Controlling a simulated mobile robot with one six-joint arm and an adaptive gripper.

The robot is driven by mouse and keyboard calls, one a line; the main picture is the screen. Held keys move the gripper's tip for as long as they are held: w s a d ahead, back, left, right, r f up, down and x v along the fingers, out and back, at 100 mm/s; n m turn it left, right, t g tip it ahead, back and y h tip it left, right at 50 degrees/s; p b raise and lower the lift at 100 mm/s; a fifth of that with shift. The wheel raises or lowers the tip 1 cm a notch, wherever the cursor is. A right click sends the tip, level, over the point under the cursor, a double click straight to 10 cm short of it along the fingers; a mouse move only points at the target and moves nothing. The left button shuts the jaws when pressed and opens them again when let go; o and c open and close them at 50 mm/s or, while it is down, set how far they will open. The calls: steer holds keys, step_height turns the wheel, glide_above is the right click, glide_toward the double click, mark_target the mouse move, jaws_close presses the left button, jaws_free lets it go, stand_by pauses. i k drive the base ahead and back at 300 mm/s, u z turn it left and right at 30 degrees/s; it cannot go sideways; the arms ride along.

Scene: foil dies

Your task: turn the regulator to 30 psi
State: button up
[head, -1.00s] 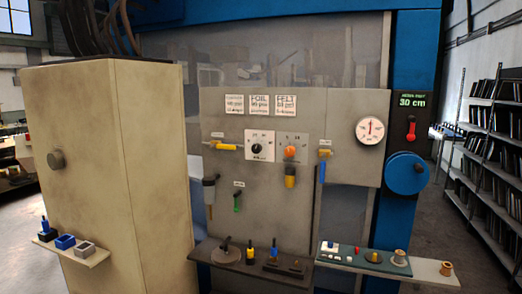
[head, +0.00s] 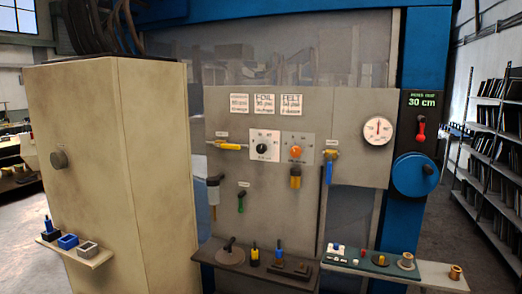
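Two knobs sit side by side on the grey panel: a black knob (head: 261,148) on a white scale plate and an orange knob (head: 295,151) on a greyer scale plate. The print is too small to tell which is the regulator or what either is set to. A round white gauge (head: 378,130) with a red needle, pointing roughly upward, is at the panel's right. Instruction cards (head: 264,104) hang above the knobs; the middle one reads FOIL and appears to show a psi figure. My gripper is not in view.
A yellow-handled valve (head: 231,146), a blue-handled valve (head: 329,170) and a green lever (head: 241,203) surround the knobs. A dark shelf (head: 214,256) with tools juts out below. A beige cabinet (head: 100,150) stands left; a blue wheel (head: 413,174) is right.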

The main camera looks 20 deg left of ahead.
mark_target(261, 148)
steer(key=z, duration=0.05)
steer(key=i, duration=1)
steer(key=u, duration=0.05)
